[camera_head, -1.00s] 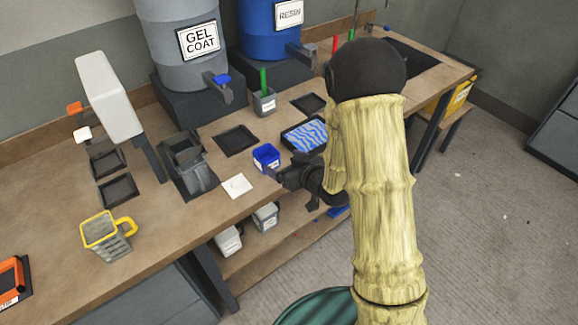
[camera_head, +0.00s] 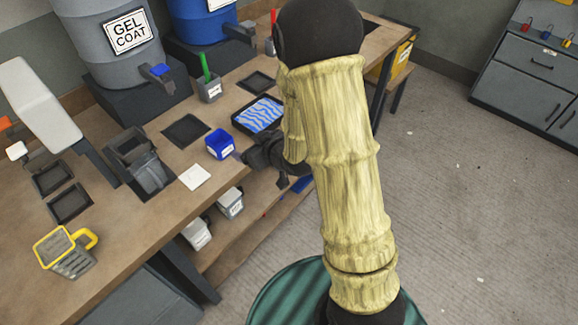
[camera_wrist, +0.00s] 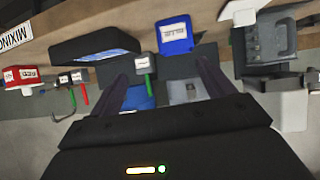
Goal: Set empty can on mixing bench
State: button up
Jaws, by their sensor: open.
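The mixing bench (camera_head: 112,208) is a long wooden-topped workbench. No thing in view is clearly marked as the empty can. A small blue labelled open container (camera_head: 220,144) stands near the bench's front edge and also shows in the wrist view (camera_wrist: 174,36). Two grey labelled containers (camera_head: 230,203) sit on the shelf below. My gripper (camera_head: 250,157) is beside the blue container, on its right. In the wrist view, its fingers (camera_wrist: 163,82) are spread apart with nothing held between them. My arm hides part of the bench's right side.
Gel coat (camera_head: 112,45) and resin (camera_head: 203,15) drums stand at the back. A black tray with blue wavy pattern (camera_head: 259,114), a grey holder with a green stick (camera_head: 209,88), a white square (camera_head: 195,177) and a yellow-rimmed mug (camera_head: 66,252) occupy the bench. Open floor (camera_head: 450,220) lies to the right.

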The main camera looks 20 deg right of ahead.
jog(key=s+d+r+m+g+h, duration=0.2)
jog(key=s+d+m+g, duration=0.1)
jog(key=s, duration=0.6)
jog(key=s+d+r+m+g+h, duration=0.3)
jog(key=s+d+g, duration=0.2)
jog(key=s, duration=0.3)
jog(key=shift+s+d+h, duration=0.3)
jog(key=shift+s+d, duration=0.1)
jog(key=shift+d, duration=0.35)
